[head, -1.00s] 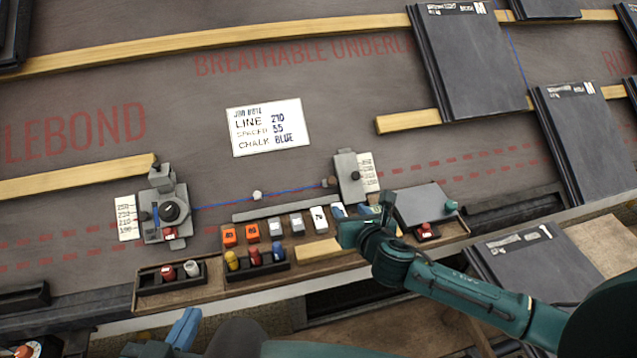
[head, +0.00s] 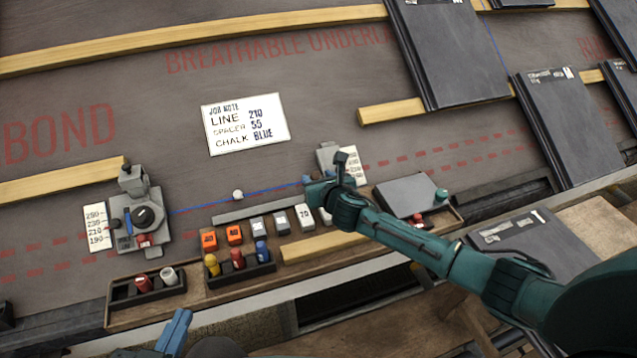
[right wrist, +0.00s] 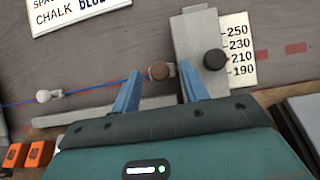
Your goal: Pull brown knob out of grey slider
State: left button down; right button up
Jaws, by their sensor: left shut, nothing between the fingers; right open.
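The grey slider (right wrist: 200,45) stands beside a number scale in the right wrist view, with a black knob (right wrist: 216,59) on its face. The brown knob (right wrist: 159,71) sits at the slider's left side, at the end of the blue line. My right gripper (right wrist: 160,76) is open, with one finger on each side of the brown knob; I cannot tell whether they touch it. In the head view, my right gripper (head: 318,188) hides the brown knob and much of the grey slider (head: 328,156). My left gripper (head: 178,330) is shut and empty at the bottom edge.
A second grey device with a dial (head: 143,216) stands at the left end of the blue line. A white bead (head: 238,195) sits on the line. A wooden tray (head: 218,290) with coloured blocks and chalk bottles lies below. The white job note (head: 246,123) lies above.

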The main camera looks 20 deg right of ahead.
jog(key=shift+w, duration=0.25)
jog(key=shift+f, duration=0.1)
grip_shut()
dwell(0.4)
